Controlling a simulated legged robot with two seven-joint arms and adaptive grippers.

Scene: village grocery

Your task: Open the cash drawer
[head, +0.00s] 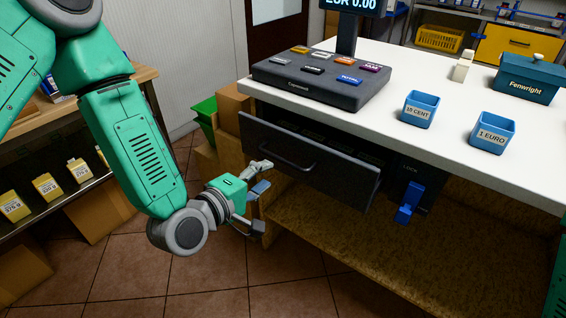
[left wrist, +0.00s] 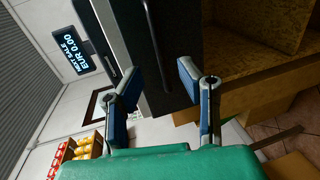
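The dark cash drawer (head: 335,170) under the white counter stands partly pulled out, with a dark gap showing behind its front. Its bar handle (head: 287,157) runs across the front. My left gripper (head: 262,197) is open, in front of and below the drawer's left part, near the handle's left end. I cannot tell whether a finger touches the drawer. In the left wrist view, the two blue-padded fingers (left wrist: 158,80) are spread with nothing between them, and the dark drawer front (left wrist: 185,35) lies beyond. My right gripper is out of view.
A blue key-like piece (head: 408,205) sticks out below the LOCK label. The till (head: 325,85), a 10 cent cup (head: 420,110) and a 1 euro cup (head: 492,133) stand on the counter (head: 400,70). A wooden shelf (head: 340,240) lies below the drawer; tiled floor is open at left.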

